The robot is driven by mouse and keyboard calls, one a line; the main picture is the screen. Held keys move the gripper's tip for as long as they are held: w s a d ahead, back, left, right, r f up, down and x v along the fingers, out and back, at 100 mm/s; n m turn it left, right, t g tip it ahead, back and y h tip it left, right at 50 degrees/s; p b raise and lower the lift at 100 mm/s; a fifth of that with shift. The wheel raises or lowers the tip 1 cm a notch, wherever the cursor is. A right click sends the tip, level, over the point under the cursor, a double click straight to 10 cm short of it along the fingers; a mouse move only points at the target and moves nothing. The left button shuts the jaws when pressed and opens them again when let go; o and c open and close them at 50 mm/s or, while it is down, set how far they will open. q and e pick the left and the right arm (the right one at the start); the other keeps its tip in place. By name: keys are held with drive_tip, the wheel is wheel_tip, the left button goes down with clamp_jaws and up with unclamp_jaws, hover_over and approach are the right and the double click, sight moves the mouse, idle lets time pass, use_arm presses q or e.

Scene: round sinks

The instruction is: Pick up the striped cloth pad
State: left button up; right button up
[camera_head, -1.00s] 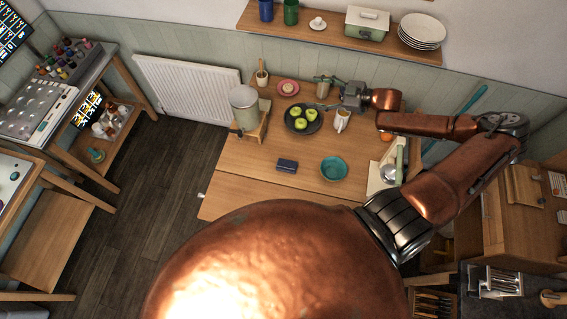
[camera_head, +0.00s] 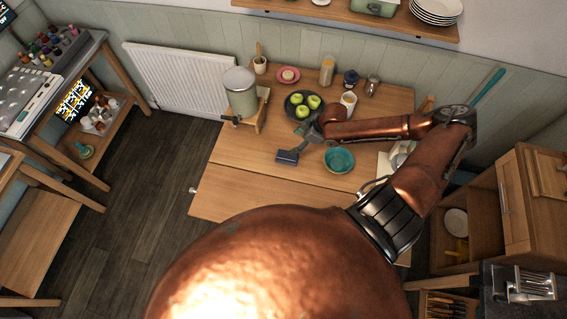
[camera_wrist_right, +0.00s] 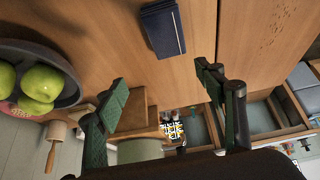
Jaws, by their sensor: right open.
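The cloth pad is a small dark blue folded block (camera_head: 287,157) lying on the wooden table in the head view, left of the teal bowl. In the wrist view the pad (camera_wrist_right: 163,28) shows at the top centre, with thin pale lines along its edge. My right gripper (camera_head: 303,142) is just behind and right of the pad in the head view. In the wrist view its two green-padded fingers (camera_wrist_right: 164,76) are apart with nothing between them, and the pad lies beyond their tips, roughly centred. My left gripper is in no view.
A dark plate of green apples (camera_head: 303,104) sits behind the gripper. A teal bowl (camera_head: 339,160) stands right of the pad. A grey-green canister (camera_head: 239,92) is on a wooden stand at left. The table front is clear.

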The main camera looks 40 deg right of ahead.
sight(288, 156)
drive_tip(key=shift+g, duration=0.6)
drive_tip(key=f, duration=0.1)
drive_tip(key=s+f, duration=0.1)
drive_tip(key=a+f+b, duration=0.1)
drive_tip(key=shift+s+f, duration=0.3)
drive_tip(key=shift+s, duration=0.05)
drive_tip(key=shift+a+f, duration=0.1)
drive_tip(key=shift+f, duration=0.25)
drive_tip(key=x, duration=0.6)
drive_tip(key=shift+w, duration=0.4)
drive_tip(key=shift+f, duration=0.4)
drive_tip(key=shift+f, duration=0.25)
drive_tip(key=c, duration=1.2)
